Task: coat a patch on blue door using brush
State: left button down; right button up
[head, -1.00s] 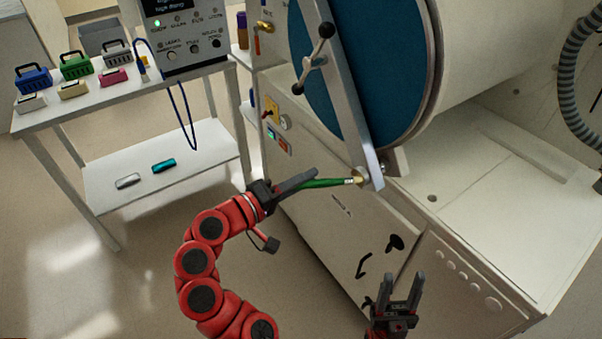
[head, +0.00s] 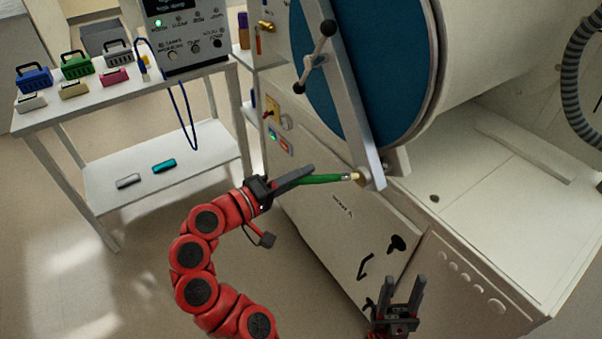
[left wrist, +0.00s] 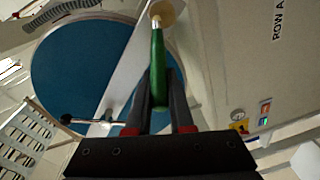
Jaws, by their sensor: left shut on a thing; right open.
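The blue door (head: 385,70) is a large round panel behind a grey metal bar (head: 342,90) with a black-knobbed handle (head: 314,60). It also shows in the left wrist view (left wrist: 75,65). My left gripper (head: 292,180) is shut on the green-handled brush (head: 322,179), below the blue door. The brush has a metal collar and a pale tip that points right, near the bar's lower end. In the left wrist view the brush (left wrist: 158,65) sticks out between the fingers. Whether its tip touches the bar I cannot tell. My right gripper (head: 403,298) is open and empty at the bottom, fingers pointing up.
A white table (head: 110,105) at left holds several small coloured boxes and a grey instrument (head: 185,35). Its lower shelf carries a teal block (head: 164,166) and a white block (head: 128,181). A white ledge (head: 500,190) lies at right. The floor at lower left is clear.

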pick_arm(q)
jog(key=shift+f+b+v, duration=0.2)
jog(key=shift+b+v, duration=0.25)
jog(key=shift+v, duration=2.45)
jog(key=shift+w+a, duration=0.15)
jog(key=v, duration=0.3)
jog(key=shift+a, duration=0.15)
jog(key=shift+w, duration=0.1)
